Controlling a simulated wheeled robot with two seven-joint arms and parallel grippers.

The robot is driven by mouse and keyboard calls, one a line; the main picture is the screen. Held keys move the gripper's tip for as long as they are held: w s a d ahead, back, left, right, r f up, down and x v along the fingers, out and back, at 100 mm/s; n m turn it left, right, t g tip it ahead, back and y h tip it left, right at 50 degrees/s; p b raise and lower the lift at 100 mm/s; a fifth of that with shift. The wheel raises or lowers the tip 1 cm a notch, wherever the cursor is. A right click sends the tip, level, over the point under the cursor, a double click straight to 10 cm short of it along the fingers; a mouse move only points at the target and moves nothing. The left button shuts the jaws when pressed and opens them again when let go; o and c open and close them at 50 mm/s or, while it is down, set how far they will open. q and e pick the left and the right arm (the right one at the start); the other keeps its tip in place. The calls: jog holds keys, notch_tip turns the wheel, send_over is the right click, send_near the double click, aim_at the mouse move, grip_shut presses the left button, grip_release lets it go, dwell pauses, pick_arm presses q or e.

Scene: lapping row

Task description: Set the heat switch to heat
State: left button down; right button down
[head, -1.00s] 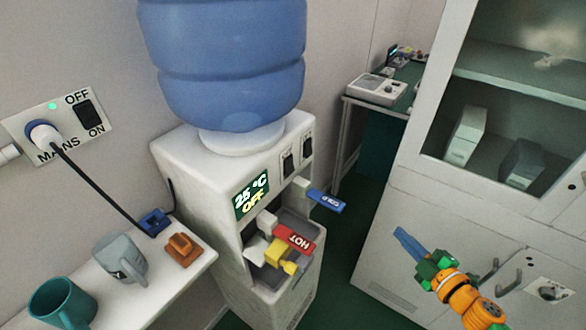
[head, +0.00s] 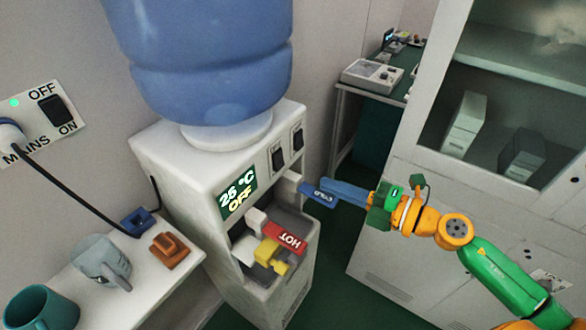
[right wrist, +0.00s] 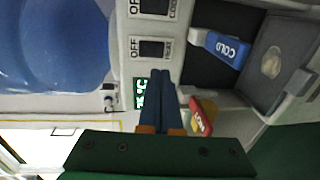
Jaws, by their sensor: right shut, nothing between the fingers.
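The heat switch (head: 278,158) is the left of two dark rockers on the white water dispenser's top front. In the right wrist view it is a dark rocker (right wrist: 152,48) between the words OFF and HEAT. The display (head: 238,194) reads 25 °C and OFF. My right gripper (head: 325,186) is shut and empty, its blue fingers in front of the dispenser, overlapping the blue COLD tap in the head view. In the right wrist view its fingertips (right wrist: 161,72) appear just below the heat switch; contact cannot be told. My left gripper is not in view.
The cool switch (head: 297,138) sits beside the heat switch. The blue COLD tap (head: 314,193) and red HOT tap (head: 286,237) jut from the front. A glass-fronted cabinet (head: 410,230) stands right; a shelf with mugs (head: 102,262) stands left.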

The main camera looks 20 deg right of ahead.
aim_at(281, 166)
jog(key=p+x, duration=0.2)
jog(key=x, duration=0.7)
jog(key=shift+w+r+p, duration=0.1)
jog(key=shift+r+p, duration=0.05)
jog(key=shift+p, duration=0.15)
jog(key=shift+w+a, duration=0.25)
